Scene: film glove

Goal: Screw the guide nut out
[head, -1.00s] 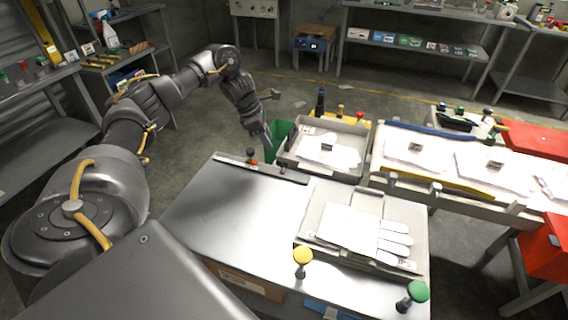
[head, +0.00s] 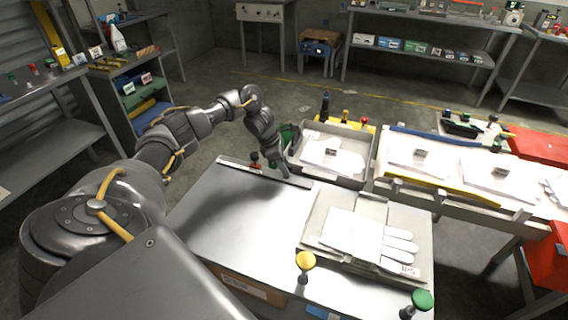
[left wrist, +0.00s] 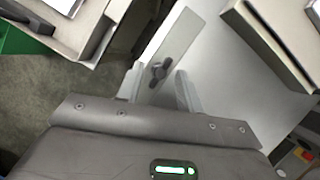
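The guide nut (left wrist: 158,72) is a small dark wing-shaped nut on a grey metal guide strip (left wrist: 180,38) in the left wrist view. My left gripper (left wrist: 160,84) is open, with one finger on each side of the nut in that picture. I cannot tell whether the fingers touch it or how far above it they are. My right gripper is not in view.
A tray with white gloves (head: 352,232) lies to the right, a grey bin (head: 345,178) behind. Yellow (head: 305,261) and green (head: 422,300) knobs stand at the front. The table's left part is bare.

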